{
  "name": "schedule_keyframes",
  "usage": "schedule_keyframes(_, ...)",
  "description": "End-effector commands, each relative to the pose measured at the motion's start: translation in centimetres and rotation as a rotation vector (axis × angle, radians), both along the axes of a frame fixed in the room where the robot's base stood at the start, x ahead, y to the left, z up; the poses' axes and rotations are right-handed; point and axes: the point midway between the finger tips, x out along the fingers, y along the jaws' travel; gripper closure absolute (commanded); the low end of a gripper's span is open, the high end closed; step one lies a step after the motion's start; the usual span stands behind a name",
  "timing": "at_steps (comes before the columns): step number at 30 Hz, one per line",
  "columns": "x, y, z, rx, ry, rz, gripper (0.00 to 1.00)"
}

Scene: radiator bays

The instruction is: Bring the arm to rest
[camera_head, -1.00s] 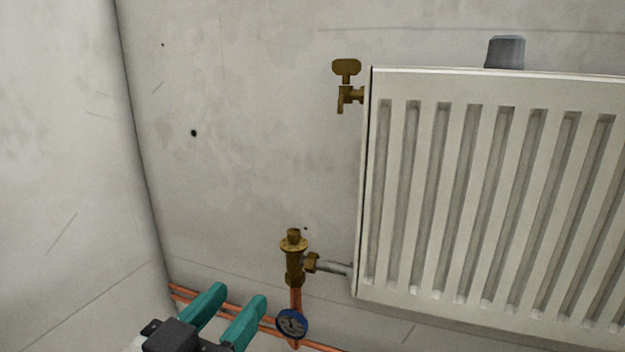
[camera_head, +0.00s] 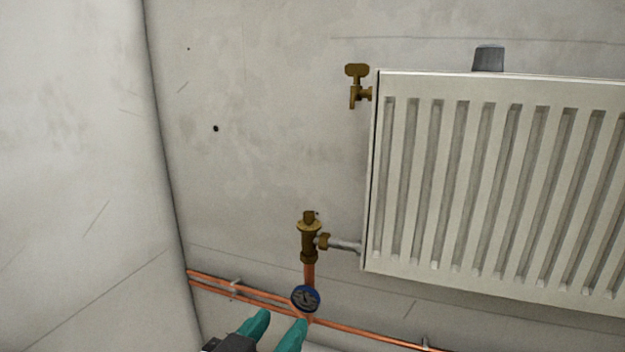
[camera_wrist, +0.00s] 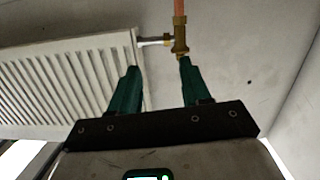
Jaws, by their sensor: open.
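My gripper (camera_head: 279,328) shows at the bottom of the head view, with two green fingers apart and nothing between them. It also shows in the wrist view (camera_wrist: 158,82), open and empty. In the head view the fingertips appear just below a round blue part (camera_head: 306,298) on the copper pipe. In the wrist view, the brass valve (camera_wrist: 180,38) appears beyond the right fingertip. I cannot tell whether they touch.
A white radiator (camera_head: 490,180) hangs on the wall at right, with a grey cap (camera_head: 488,58) above it. A brass tap (camera_head: 356,85) is at its upper left, and a brass valve (camera_head: 309,240) at its lower left. Copper pipes (camera_head: 370,336) run low along the wall. A wall corner is at left.

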Motion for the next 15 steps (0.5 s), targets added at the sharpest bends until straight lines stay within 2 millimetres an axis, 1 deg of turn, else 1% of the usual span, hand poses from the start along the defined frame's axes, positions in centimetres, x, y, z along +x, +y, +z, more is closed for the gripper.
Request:
schedule_keyframes(1, 0.3, -1.1, -1.0, -0.005, 0.029, -0.008, 0.53)
schedule_keyframes(5, 0.8, -4.1, -4.1, -0.019, 0.125, -0.025, 0.53)
schedule_keyframes(8, 1.1, -6.9, -7.0, -0.026, 0.215, -0.039, 0.53)
schedule_keyframes(11, 0.8, -10.9, -10.9, -0.031, 0.34, -0.053, 0.53)
schedule_keyframes(12, 0.4, -12.8, -12.7, -0.031, 0.401, -0.059, 0.53)
schedule_keyframes(14, -0.5, -15.8, -15.7, -0.026, 0.5, -0.063, 0.53)
schedule_keyframes(15, -1.3, -17.8, -17.5, -0.02, 0.564, -0.064, 0.53)
